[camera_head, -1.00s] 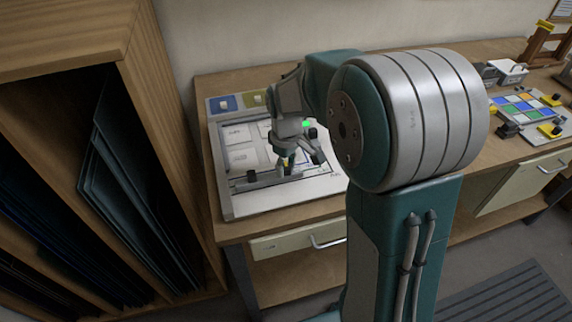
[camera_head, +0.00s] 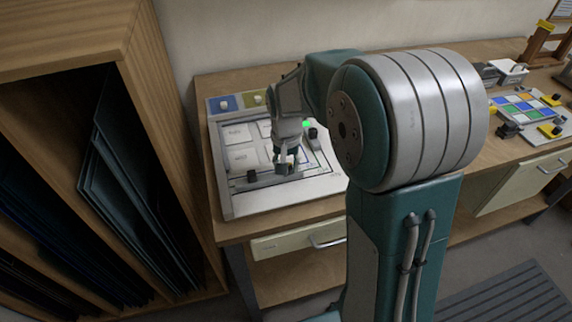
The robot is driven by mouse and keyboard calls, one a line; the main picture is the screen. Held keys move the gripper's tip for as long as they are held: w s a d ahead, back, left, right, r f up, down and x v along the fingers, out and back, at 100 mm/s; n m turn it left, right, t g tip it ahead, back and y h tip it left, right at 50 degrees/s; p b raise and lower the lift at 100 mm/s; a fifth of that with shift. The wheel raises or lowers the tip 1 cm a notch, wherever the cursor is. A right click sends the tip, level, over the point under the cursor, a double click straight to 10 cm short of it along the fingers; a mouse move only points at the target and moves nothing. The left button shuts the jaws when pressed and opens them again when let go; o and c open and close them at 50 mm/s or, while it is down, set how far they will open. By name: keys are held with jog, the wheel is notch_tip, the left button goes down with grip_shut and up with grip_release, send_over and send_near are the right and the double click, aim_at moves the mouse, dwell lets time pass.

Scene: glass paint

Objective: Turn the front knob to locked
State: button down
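A flat framed board (camera_head: 226,190) with pale printed panels lies on the wooden bench. A grey metal bar (camera_head: 265,181) crosses its front part, with a small black knob (camera_head: 251,176) at the bar's left end. Another black knob (camera_head: 313,133) shows at the board's right side, beside my arm. I cannot tell which knob is the front one, or read a locked mark. My gripper (camera_head: 288,168) points down at the right part of the bar. Its fingers look close together, but whether they hold something is too small to tell. What lies beneath them is hidden.
Blue and yellow blocks with pale knobs (camera_head: 258,99) sit behind the board. A wooden rack (camera_head: 150,110) with dark sheets stands close at left. A coloured tile panel (camera_head: 520,107) lies at far right. My own arm hides the bench middle.

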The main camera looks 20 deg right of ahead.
jog(key=m, duration=0.5)
jog(key=shift+s+f, duration=0.1)
dwell(0.5)
jog(key=shift+c, duration=1.4)
grip_release()
notch_tip(320, 180, up, 12)
jog(key=shift+a, duration=0.1)
